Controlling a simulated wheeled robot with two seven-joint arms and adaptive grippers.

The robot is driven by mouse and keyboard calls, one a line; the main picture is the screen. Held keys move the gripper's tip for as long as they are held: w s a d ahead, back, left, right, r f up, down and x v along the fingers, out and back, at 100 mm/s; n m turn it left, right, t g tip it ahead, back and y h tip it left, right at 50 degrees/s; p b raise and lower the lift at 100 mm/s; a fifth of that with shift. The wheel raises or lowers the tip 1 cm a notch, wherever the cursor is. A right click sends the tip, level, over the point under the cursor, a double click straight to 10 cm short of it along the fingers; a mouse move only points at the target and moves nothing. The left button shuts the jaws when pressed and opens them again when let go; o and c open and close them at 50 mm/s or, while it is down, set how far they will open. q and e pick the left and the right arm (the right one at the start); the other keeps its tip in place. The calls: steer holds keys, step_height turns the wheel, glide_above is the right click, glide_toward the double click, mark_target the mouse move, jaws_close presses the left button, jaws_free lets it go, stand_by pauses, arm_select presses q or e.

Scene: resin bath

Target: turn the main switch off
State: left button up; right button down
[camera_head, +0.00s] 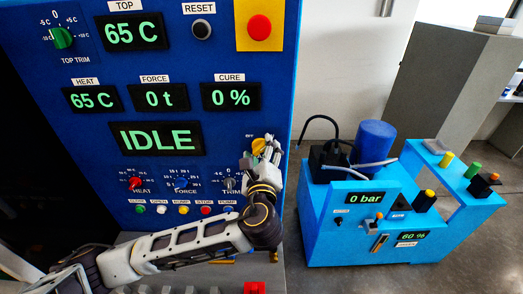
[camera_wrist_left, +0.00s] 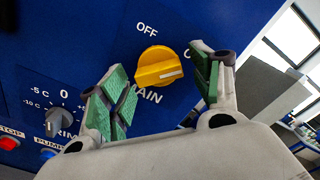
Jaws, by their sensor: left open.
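The main switch is a yellow rotary knob (camera_wrist_left: 158,67) on the blue panel, with OFF above it and MAIN below it. Its white mark points right, toward a label partly hidden by a finger. In the head view the yellow knob (camera_head: 258,145) shows just behind my left gripper (camera_head: 268,152). In the left wrist view my left gripper (camera_wrist_left: 157,82) is open, with one green-padded finger on each side of the knob. My right gripper is in neither view.
The panel also carries a trim knob (camera_wrist_left: 60,121), a red stop button (camera_wrist_left: 9,143), an IDLE display (camera_head: 155,138) and a red emergency button (camera_head: 260,27) on a yellow plate. A light blue pump unit (camera_head: 345,215) stands on the floor to the right.

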arm_select(q)
steer(key=shift+w, duration=0.15)
steer(key=c, duration=1)
steer(key=shift+d+r+n+b, duration=0.15)
steer(key=shift+n+b, duration=1.95)
steer(key=shift+n, duration=2)
steer(key=shift+a+r+n+b, duration=0.1)
steer(key=shift+n+b, duration=1.95)
steer(key=shift+n, duration=2.05)
